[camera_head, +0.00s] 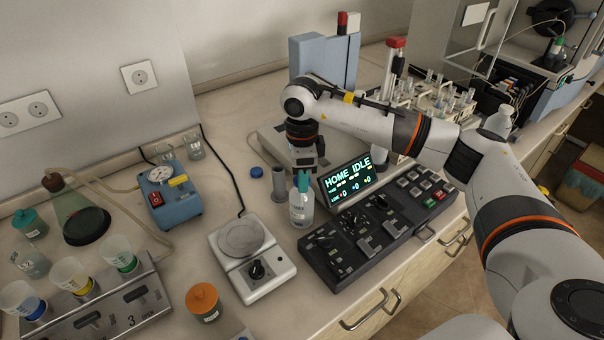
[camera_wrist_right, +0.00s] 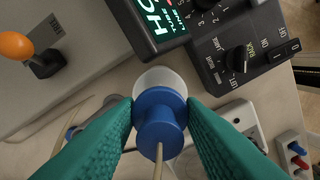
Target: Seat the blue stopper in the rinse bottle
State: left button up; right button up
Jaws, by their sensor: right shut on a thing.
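The bottle's pale round top (camera_wrist_right: 161,77) shows just behind the stopper. The fingers hide the stopper in the head view, and I cannot tell whether it is inside the neck or only above it. My left gripper is out of view.
The control panel (camera_head: 380,235) with its lit display (camera_head: 347,183) is close on the right. A grey cylinder (camera_head: 279,185) and a small blue cap (camera_head: 257,172) are behind the bottle.

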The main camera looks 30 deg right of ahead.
jog(key=o, duration=1.1)
jog(key=shift+c, duration=0.2)
notch_tip(320, 180, up, 10)
jog(key=shift+r+b, duration=0.25)
jog(key=shift+b, duration=0.8)
jog(key=shift+r, duration=0.75)
jog(key=shift+f, duration=0.1)
